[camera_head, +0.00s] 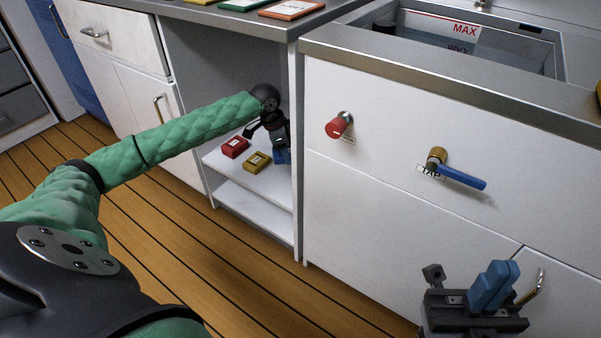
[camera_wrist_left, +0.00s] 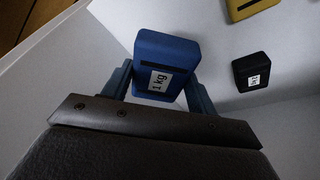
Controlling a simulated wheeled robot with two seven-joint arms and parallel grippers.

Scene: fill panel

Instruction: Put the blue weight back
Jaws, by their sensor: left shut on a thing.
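The blue weight (camera_wrist_left: 166,62), labelled 1 kg, sits between the two fingers of my left gripper (camera_wrist_left: 160,85) in the left wrist view. The fingers are shut on its sides. In the head view my left gripper (camera_head: 280,150) is inside the open cabinet bay, above its upper white shelf (camera_head: 277,184) and near the right side wall. Whether the blue weight touches the shelf cannot be told. My right gripper (camera_head: 490,288) is at the lower right, in front of the white cabinet; its finger gap is not clear.
A red weight (camera_head: 235,147) and a yellow weight (camera_head: 257,162) lie on the shelf, left of my left gripper. A black weight (camera_wrist_left: 251,72) is right of the blue one in the wrist view. A red knob (camera_head: 338,126) and a blue tap handle (camera_head: 460,177) stick out from the cabinet front.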

